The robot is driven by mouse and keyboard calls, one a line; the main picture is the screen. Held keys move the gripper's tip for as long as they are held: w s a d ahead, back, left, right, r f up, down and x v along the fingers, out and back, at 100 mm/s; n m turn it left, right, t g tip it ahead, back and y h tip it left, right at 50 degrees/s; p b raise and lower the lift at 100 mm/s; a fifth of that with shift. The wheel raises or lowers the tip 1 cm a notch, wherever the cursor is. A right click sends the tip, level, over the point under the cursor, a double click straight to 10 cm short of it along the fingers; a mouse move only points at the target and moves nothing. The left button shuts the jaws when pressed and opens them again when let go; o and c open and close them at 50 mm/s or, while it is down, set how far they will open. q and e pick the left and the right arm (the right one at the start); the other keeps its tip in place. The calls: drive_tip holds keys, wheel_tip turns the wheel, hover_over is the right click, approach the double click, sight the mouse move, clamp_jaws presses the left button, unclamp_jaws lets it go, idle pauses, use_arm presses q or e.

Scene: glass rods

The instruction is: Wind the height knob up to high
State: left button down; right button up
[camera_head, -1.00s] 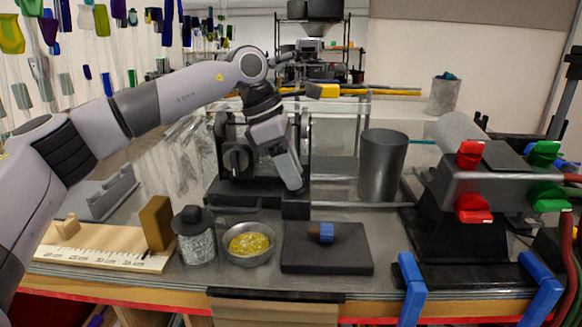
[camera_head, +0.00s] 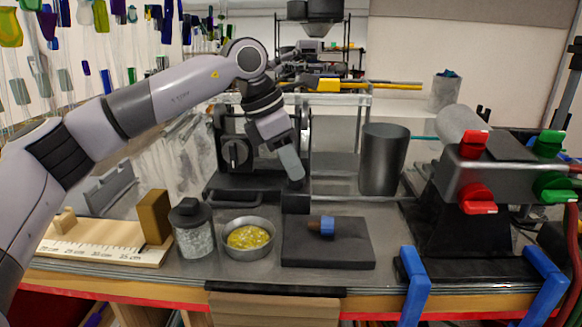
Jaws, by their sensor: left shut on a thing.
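A black machine with a frame (camera_head: 219,125) stands at the middle left of the bench. A round dark knob (camera_head: 235,153) shows on its front left. I cannot tell for sure whether this is the height knob. My left gripper (camera_head: 292,166) comes down at the machine's right side, right of that round knob and above a black block (camera_head: 295,203). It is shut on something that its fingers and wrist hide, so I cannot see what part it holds. My right gripper is not in view.
A grey cylinder (camera_head: 384,160) stands right of the gripper. A burner with red and green knobs (camera_head: 475,178) is at the right. In front are a lidded jar (camera_head: 194,238), a metal bowl (camera_head: 261,251), a black pad (camera_head: 328,255) and a wooden ruler board (camera_head: 95,248).

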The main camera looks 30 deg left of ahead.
use_arm(q)
drive_tip(key=n, duration=0.2)
drive_tip(key=n+t+y+b, duration=0.1)
drive_tip(key=shift+s+d+n+b, duration=0.1)
drive_tip(key=shift+d+n+b, duration=0.1)
drive_tip(key=shift+n+b, duration=0.15)
drive_tip(key=n+y+b, duration=0.1)
drive_tip(key=n, duration=0.2)
drive_tip(key=shift+d+n+t, duration=0.1)
drive_tip(key=shift+n+t, duration=0.2)
drive_tip(key=shift+n, duration=0.05)
drive_tip(key=n+y+b, duration=0.1)
drive_tip(key=n+y, duration=0.1)
drive_tip(key=n, duration=0.2)
drive_tip(key=shift+d, duration=0.2)
drive_tip(key=shift+n+y+b, duration=0.3)
drive_tip(key=shift+n, duration=1)
drive_tip(key=shift+r, duration=0.1)
drive_tip(key=c, duration=1.2)
unclamp_jaws()
drive_tip(key=shift+o, duration=0.2)
